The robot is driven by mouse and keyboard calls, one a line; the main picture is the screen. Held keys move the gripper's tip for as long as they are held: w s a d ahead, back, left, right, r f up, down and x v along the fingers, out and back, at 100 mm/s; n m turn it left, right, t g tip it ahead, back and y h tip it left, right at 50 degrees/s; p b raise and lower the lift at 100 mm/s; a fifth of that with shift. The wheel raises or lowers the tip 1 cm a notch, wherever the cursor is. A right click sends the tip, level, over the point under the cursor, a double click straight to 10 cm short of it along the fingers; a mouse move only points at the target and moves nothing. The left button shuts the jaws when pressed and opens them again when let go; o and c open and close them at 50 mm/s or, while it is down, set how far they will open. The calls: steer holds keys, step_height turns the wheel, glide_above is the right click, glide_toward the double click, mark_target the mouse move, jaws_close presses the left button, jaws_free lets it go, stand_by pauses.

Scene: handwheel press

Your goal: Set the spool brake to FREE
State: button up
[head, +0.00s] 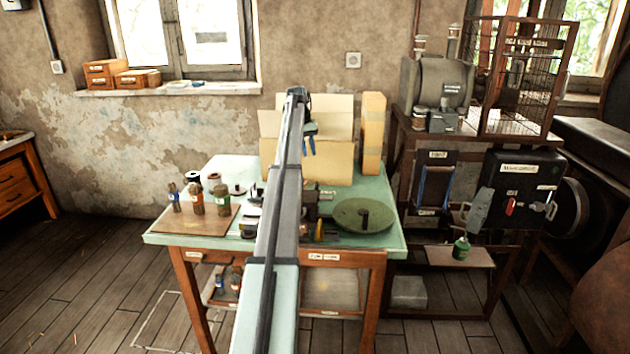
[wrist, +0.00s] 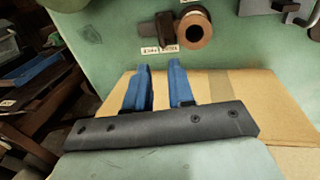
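A spool-like part with a copper-brown ring face (wrist: 194,29) sits on the green tabletop in the wrist view. A dark block or lever (wrist: 155,30) is beside it, and two small labels (wrist: 160,49) lie in front; I cannot read them or tell the brake's setting. My gripper (wrist: 160,68) has two blue fingers, apart with nothing between them. Its fingertips point toward the spool part and stop short of it. In the head view my gripper (head: 309,147) is in front of the open cardboard box; my arm hides the middle of the table.
The cardboard box (head: 333,163) and a tall carton (head: 373,133) stand at the table's back. A green disc with a peg (head: 363,214) lies at right. Several small bottles (head: 197,200) stand on a brown board at left. A dark rack (head: 440,230) stands right of the table.

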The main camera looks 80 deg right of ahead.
steer(key=f, duration=0.4)
steer(key=s+f, duration=0.1)
steer(key=f, duration=0.3)
steer(key=s+f, duration=0.1)
steer(key=f, duration=0.3)
steer(key=shift+s+f, duration=0.2)
steer(key=shift+f, duration=0.15)
jaws_close()
stand_by(1.0)
